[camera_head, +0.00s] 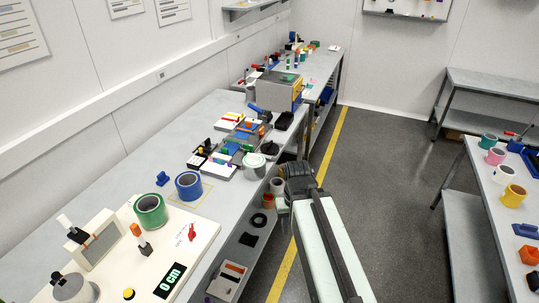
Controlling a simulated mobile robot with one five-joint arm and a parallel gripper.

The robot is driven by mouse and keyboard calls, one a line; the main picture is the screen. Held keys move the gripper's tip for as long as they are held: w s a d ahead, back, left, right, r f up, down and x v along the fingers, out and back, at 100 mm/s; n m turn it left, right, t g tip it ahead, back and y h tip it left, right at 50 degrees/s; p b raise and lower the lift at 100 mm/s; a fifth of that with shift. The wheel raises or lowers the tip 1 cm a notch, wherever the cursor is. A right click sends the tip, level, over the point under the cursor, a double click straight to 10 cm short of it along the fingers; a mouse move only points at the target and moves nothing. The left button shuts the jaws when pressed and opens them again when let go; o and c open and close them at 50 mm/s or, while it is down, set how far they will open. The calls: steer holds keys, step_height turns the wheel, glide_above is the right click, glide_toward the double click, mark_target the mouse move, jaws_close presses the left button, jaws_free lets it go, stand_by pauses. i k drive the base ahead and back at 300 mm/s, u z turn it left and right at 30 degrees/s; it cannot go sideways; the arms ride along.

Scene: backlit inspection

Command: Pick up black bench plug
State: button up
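I cannot single out the black bench plug with certainty in the head camera view. A small black piece (197,161) stands at the near-left end of the cluster of parts on the long grey bench (128,168); it is too small to identify. My gripper (294,176) is at the end of my outstretched arm, beside the bench's right edge and to the right of the cluster. It is seen from behind, so its fingers and anything between them are hidden. No contact with the small black piece shows.

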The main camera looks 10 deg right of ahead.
mark_target(270, 148)
steer(key=z, duration=1.2)
steer(key=i, duration=3.1)
steer(key=u, duration=5.15)
steer(key=i, duration=0.2)
steer(key=z, duration=0.2)
